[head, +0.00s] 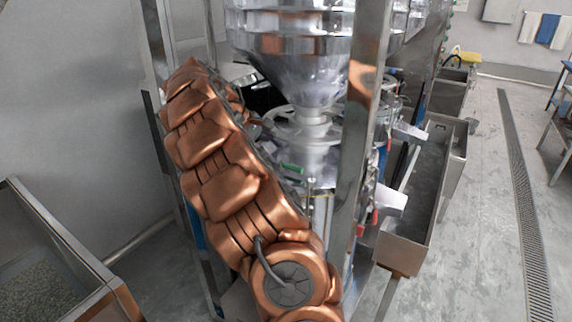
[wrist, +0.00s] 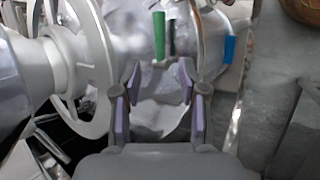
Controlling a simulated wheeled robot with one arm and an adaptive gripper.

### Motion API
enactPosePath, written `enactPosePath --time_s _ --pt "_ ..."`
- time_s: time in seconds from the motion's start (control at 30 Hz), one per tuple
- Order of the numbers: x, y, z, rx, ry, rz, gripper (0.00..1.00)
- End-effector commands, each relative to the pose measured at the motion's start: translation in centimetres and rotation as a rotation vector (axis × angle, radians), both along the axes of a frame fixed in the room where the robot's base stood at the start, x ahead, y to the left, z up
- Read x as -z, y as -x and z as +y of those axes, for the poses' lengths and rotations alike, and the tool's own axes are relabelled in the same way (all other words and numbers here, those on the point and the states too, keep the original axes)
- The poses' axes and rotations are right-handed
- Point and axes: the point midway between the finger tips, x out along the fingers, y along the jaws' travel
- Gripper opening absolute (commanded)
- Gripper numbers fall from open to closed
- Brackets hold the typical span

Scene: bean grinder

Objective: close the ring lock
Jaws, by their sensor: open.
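The grinder's metal body fills the middle of the wrist view, with a rounded silver housing (wrist: 190,55). A green handle (wrist: 158,37) stands on it beside a dark narrow piece, near a curved metal band; I take this to be the ring lock, but its latch state is unclear. A green piece also shows in the head view (head: 292,168). My gripper (wrist: 160,82) is open and empty, its two purple-padded fingers below the green handle and apart from it in the picture. In the head view my copper arm hides the gripper.
A white wheel-like flange (wrist: 88,70) is left of the gripper. A blue strip (wrist: 230,50) marks the housing's right side. A steel hopper (head: 295,60) hangs above, with an upright post (head: 360,140) close by. A metal trough (head: 415,215) stands right; open floor lies beyond.

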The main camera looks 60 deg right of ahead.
Motion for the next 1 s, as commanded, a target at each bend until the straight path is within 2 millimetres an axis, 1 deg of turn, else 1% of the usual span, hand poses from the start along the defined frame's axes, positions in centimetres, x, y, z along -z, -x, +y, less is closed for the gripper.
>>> enactPosePath --time_s 0.13,0.27,0.6,0.7,0.97,1.0 --pt "0.4 0.3 -0.4 0.0 0.0 0.0 0.42" --pt "1.3 0.8 -1.0 0.002 -0.001 0.001 0.42" --pt "5.1 2.4 -3.5 0.002 -0.002 0.001 0.42" --pt "5.7 2.6 -3.8 0.001 -0.001 -0.001 0.42" --pt "6.0 2.6 -3.9 0.0 0.0 -0.002 0.42" --pt "6.0 2.6 -3.9 0.0 0.0 -0.002 0.39"
